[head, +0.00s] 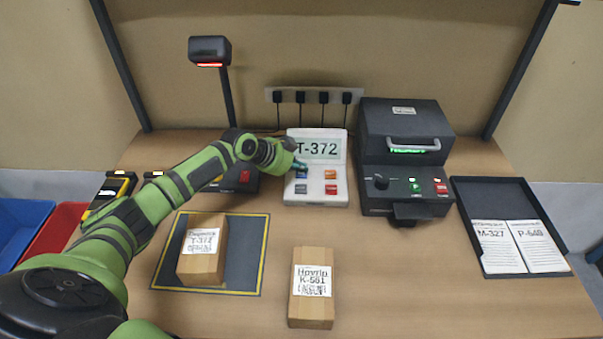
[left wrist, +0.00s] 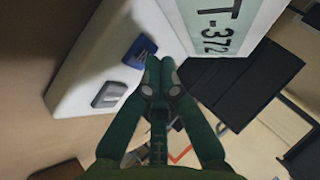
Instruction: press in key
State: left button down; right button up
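The white key panel (head: 316,198) stands at the back middle of the table, with a raised display (head: 319,149) reading T-372. Its keys are a blue one (head: 301,174) at upper left, an orange one (head: 330,174), a grey one (head: 301,189) and a red one (head: 331,189). My left gripper (head: 300,165) is over the upper left of the panel, close to the blue key. In the left wrist view its two fingertips (left wrist: 160,62) are together with nothing between them, beside the blue key (left wrist: 139,51). Contact with the key cannot be told. My right gripper is not in view.
A box labelled T-372 (head: 202,263) sits on the dark yellow-edged mat (head: 238,250). Another box (head: 311,300) stands at the front middle. A dark machine (head: 405,135) is right of the panel. A black tray (head: 470,205) with two labels lies at the right.

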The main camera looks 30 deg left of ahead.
aim_at(300, 175)
pick_arm(q)
jog(key=shift+f+b, duration=0.4)
dwell(0.3)
jog(key=shift+r+p, duration=0.5)
jog(key=shift+r, duration=0.3)
jog(key=shift+r+p, duration=1.85)
jog(key=shift+r, duration=0.75)
jog(key=shift+f, duration=0.1)
